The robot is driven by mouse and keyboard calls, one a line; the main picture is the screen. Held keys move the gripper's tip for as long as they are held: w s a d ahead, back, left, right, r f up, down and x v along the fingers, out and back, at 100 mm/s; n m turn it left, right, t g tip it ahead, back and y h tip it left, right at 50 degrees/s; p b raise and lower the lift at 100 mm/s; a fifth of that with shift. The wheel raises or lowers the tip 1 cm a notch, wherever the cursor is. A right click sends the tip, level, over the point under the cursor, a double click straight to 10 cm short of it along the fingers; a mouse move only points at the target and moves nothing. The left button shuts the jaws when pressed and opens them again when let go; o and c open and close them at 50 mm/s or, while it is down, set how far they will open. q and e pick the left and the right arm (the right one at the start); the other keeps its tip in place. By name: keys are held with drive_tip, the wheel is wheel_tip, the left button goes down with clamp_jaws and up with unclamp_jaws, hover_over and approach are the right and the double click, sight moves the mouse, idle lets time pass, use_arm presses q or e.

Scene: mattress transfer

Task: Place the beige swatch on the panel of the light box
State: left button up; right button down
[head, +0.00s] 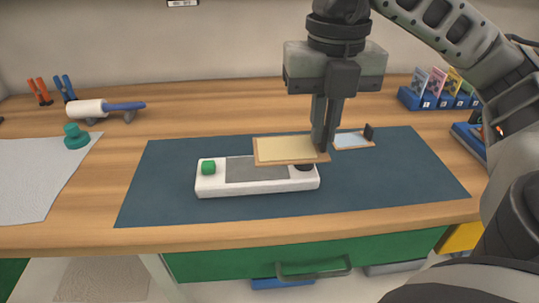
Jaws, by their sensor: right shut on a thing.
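The beige swatch (287,149), a flat piece with a wooden-coloured border, is in my right gripper (322,148). The gripper is shut on the swatch's right end and points down. The swatch appears above the light box (211,186), overlapping the far right part of its grey panel (250,172); the exact gap between them cannot be told. The light box is white, with a green button (208,167) at its left end and a dark part at its right end, partly hidden by the swatch. My left gripper is not in view.
The light box lies on a dark blue mat (400,185). A light-blue swatch (352,140) lies behind the gripper. A blue rack (435,100) with coloured cards stands at the back right. A roller (95,108), green knob (76,136) and grey sheet (38,175) are left.

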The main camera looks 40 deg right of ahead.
drive_tip(key=w+f, duration=0.2)
drive_tip(key=w, duration=0.1)
drive_tip(key=w+f+b, duration=0.1)
drive_tip(key=w+f, duration=0.2)
drive_tip(key=w+d+f+b, duration=0.1)
drive_tip(key=w+f, duration=0.1)
drive_tip(key=w, duration=0.1)
drive_tip(key=shift+w+f, duration=0.25)
drive_tip(key=shift+w, duration=0.15)
drive_tip(key=shift+w+f, duration=0.2)
drive_tip(key=shift+f, duration=0.05)
drive_tip(key=f, duration=0.3)
drive_tip(key=shift+w+d+f, duration=0.15)
drive_tip(key=shift+w+f, duration=0.1)
drive_tip(key=shift+f, duration=0.05)
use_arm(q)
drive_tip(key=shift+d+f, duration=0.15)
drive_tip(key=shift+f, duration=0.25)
use_arm(e)
drive_tip(key=shift+f, duration=0.2)
drive_tip(key=c, duration=1.9)
unclamp_jaws()
drive_tip(key=shift+c, duration=0.2)
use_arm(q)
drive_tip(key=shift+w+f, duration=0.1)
use_arm(e)
drive_tip(key=shift+o, duration=0.3)
